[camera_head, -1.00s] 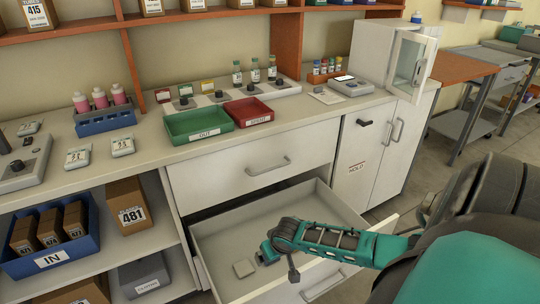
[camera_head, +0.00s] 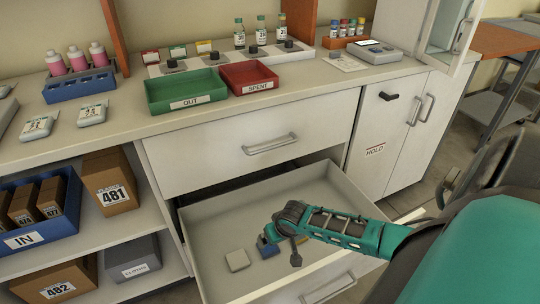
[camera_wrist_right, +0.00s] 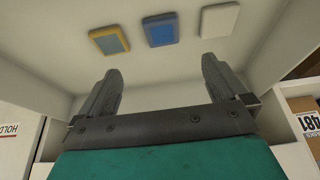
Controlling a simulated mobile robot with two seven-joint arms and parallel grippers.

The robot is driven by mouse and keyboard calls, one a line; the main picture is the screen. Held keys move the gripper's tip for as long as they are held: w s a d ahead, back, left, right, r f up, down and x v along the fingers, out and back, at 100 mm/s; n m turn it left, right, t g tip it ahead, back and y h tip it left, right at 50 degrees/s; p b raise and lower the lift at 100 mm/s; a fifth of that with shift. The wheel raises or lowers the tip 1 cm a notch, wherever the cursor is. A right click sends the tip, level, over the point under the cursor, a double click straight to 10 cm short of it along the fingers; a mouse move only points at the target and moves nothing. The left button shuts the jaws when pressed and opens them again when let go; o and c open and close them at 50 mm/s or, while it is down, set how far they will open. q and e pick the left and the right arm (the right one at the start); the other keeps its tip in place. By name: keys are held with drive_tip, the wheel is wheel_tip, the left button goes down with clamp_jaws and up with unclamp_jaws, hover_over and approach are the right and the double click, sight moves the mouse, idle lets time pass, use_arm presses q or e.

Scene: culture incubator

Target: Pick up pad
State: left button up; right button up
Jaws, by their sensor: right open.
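Three flat square pads lie in the open drawer (camera_head: 330,205). In the right wrist view they are a yellow-edged pad with a grey-blue face (camera_wrist_right: 109,40), a blue pad (camera_wrist_right: 159,30) and a white pad (camera_wrist_right: 219,20). In the head view the white pad (camera_head: 237,260) lies clear, and the blue pad (camera_head: 267,249) is partly covered by my right arm. My right gripper (camera_wrist_right: 163,85) is open and empty over the drawer, apart from the pads. My left gripper is out of view.
A closed drawer (camera_head: 240,150) sits just above the open one. The counter holds a green OUT tray (camera_head: 187,91) and a red SPENT tray (camera_head: 248,77). At left, shelves hold a blue IN bin (camera_head: 40,236) and boxes.

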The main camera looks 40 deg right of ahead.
drive_tip(key=f, duration=0.2)
drive_tip(key=b, duration=0.5)
approach(268, 247)
drive_tip(key=x, duration=0.2)
drive_tip(key=shift+d+f, duration=0.3)
drive_tip(key=b+x, duration=0.1)
drive_tip(key=x, duration=0.1)
drive_tip(key=b+x, duration=0.2)
drive_tip(key=x, duration=0.1)
drive_tip(key=shift+a, duration=0.2)
drive_tip(key=shift+w+f+b, duration=0.2)
drive_tip(key=shift+f+b, duration=0.05)
drive_tip(key=shift+b, duration=0.2)
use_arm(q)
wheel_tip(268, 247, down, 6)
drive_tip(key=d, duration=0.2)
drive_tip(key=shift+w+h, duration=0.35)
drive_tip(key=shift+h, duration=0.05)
use_arm(e)
drive_tip(key=shift+c, duration=0.4)
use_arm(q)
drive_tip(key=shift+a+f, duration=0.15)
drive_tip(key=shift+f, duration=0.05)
use_arm(e)
drive_tip(key=c, duration=1)
